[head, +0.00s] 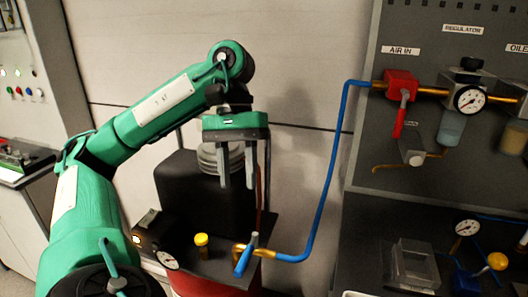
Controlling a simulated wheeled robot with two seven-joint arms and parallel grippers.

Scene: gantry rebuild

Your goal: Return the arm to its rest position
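My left arm (160,112) is green, comes in from the lower left and bends at a raised elbow. My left gripper (238,186) hangs with its two grey fingers pointing down and apart, with nothing seen between them. It is in front of a black housing (180,190) and a grey ribbed cylinder (207,160), which it partly hides. I cannot tell how far it is from them. My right gripper is not in view.
A blue-handled valve (247,255) and blue pipe (328,180) are below and right of the gripper. A dark panel (400,160) carries a red valve block (399,85) and gauge (469,99). A clear box (412,265) stands at lower right. A grey wall (300,60) is behind.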

